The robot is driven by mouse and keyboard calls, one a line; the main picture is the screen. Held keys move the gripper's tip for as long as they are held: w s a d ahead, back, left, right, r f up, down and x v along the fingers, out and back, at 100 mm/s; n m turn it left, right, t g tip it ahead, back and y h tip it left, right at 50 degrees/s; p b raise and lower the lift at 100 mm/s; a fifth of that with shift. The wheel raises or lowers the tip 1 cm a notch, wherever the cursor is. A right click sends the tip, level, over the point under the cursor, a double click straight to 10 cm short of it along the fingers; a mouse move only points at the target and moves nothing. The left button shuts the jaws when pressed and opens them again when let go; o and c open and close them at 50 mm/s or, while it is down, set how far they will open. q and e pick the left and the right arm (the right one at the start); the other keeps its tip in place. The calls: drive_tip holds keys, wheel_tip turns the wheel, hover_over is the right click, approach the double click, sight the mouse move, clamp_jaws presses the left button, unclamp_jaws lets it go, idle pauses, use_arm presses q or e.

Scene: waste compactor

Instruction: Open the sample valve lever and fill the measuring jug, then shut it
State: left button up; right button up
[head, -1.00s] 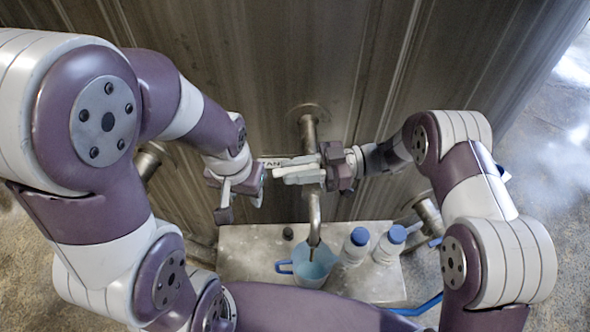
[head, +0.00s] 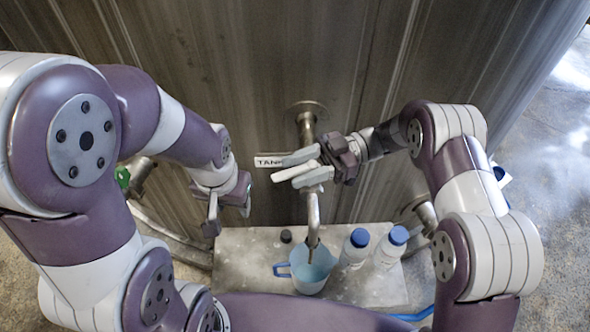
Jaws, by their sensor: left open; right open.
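The measuring jug (head: 310,277), pale with a blue handle on its left, stands upright under the spout (head: 313,215) of the sample pipe (head: 307,128). The spout's end is at the jug's mouth. My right gripper (head: 285,168) is open, its pale fingers pointing left across the pipe at valve height. The valve lever cannot be told apart from these fingers, so its position is unclear. My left gripper (head: 229,213) is open and empty, pointing down to the left of the pipe, apart from the jug. The liquid level in the jug cannot be told.
Two white bottles with blue caps (head: 355,248) (head: 390,246) stand right of the jug on a grey shelf (head: 240,275). A small dark knob (head: 286,236) is at the shelf's back.

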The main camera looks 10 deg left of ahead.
drive_tip(key=b+v, duration=0.3)
drive_tip(key=v, duration=0.8)
drive_tip(key=shift+b, duration=0.35)
drive_tip(key=shift+d+f, duration=0.1)
drive_tip(key=shift+d, duration=0.05)
